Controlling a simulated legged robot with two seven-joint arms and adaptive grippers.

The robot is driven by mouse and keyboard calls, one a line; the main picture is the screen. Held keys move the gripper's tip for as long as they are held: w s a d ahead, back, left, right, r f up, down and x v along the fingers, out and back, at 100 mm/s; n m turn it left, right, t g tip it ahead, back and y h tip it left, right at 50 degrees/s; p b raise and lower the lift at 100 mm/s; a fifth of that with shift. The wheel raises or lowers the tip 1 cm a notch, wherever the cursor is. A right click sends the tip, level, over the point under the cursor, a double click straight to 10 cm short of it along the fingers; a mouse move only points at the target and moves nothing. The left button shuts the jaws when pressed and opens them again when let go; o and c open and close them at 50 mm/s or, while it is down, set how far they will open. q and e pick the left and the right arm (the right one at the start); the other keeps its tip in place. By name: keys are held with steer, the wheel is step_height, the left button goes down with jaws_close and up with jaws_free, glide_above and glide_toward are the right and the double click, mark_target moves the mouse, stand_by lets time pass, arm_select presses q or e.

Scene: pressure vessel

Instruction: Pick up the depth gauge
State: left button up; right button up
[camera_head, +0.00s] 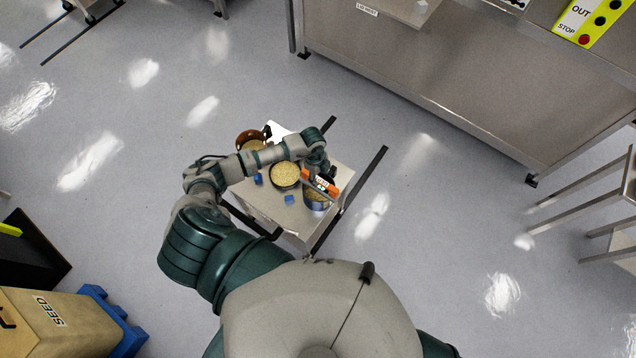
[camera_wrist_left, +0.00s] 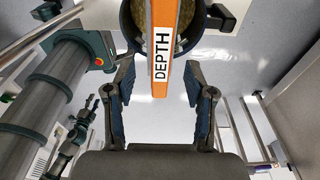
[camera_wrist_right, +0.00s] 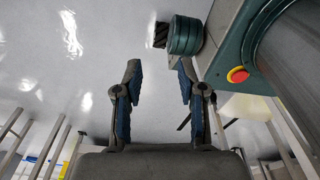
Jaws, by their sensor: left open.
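The depth gauge (camera_wrist_left: 162,48) is an orange bar with a white DEPTH label. It stands across a dark pot (camera_wrist_left: 198,45) of grainy yellow stuff in the left wrist view. In the head view the gauge (camera_head: 325,187) shows small and orange over the pot (camera_head: 317,203) at the cart's right side. My left gripper (camera_wrist_left: 159,78) is open, with one finger on each side of the gauge's lower end; I cannot tell whether they touch it. In the head view the left gripper (camera_head: 318,172) is mostly hidden beside the gauge. My right gripper (camera_wrist_right: 160,72) is open and empty.
The small cart (camera_head: 262,203) also holds a second pot (camera_head: 285,175), a brown pot (camera_head: 250,139) and two blue blocks (camera_head: 259,179). A large metal bench (camera_head: 430,75) stands at the upper right. A SEED box (camera_head: 50,320) is lower left. Open floor surrounds the cart.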

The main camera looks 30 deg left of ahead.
mark_target(319, 179)
arm_select(q)
steer(key=f, duration=0.3)
steer(key=shift+d+f, duration=0.45)
steer(key=shift+f, duration=0.2)
steer(key=shift+w+f, duration=0.1)
steer(key=shift+a, duration=0.2)
steer(key=shift+c, duration=0.2)
steer(key=shift+a, duration=0.25)
steer(key=c, duration=0.8)
steer(key=shift+f, duration=0.1)
jaws_close()
steer(key=shift+d, duration=0.1)
arm_select(e)
steer(key=shift+s+d+r, duration=0.2)
steer(key=shift+s+d, duration=0.15)
steer(key=shift+d, duration=0.05)
